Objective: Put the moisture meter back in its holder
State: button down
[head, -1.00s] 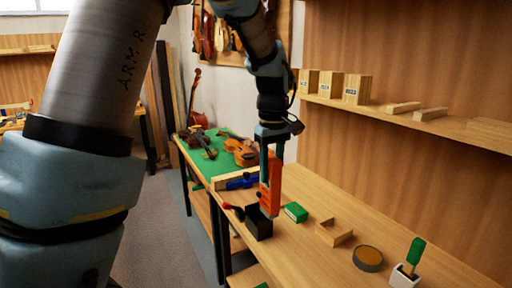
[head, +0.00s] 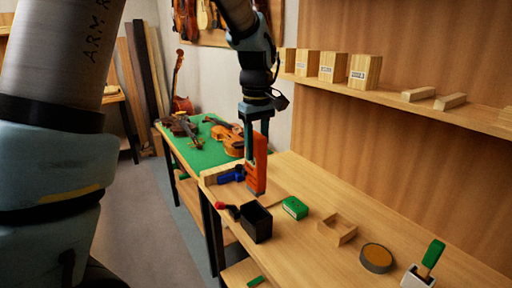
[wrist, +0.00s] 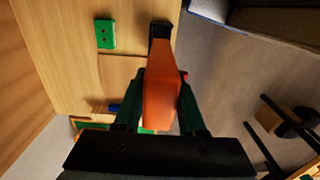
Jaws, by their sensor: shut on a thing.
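The moisture meter (head: 257,170) is an orange upright block. My gripper (head: 254,135) is shut on its upper part and holds it above the bench. The holder, a black open-topped box (head: 257,226), stands near the bench's front edge. In the head view the meter's lower end shows just above the holder's rim, apart from it; the depth between them is hard to judge. In the wrist view the orange meter (wrist: 161,85) sits between my fingers, with a dark part beyond its far end that I cannot identify for certain.
A red-tipped dark tool (head: 228,210) lies left of the holder, and a blue tool (head: 232,175) behind it. A green box (head: 295,208), a wooden cradle (head: 337,231), a round tin (head: 377,258) and a white cup (head: 417,278) stand to the right. Violins lie on a green mat.

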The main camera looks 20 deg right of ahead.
aim_at(257, 189)
jog(key=shift+r, duration=0.1)
jog(key=shift+s+f+b, duration=0.1)
jog(key=shift+f+b, duration=2.2)
jog(key=shift+f, duration=1.9)
jog(key=shift+f+b, duration=1.3)
jog(key=shift+f, duration=1.1)
jog(key=shift+c, duration=2)
grip_release()
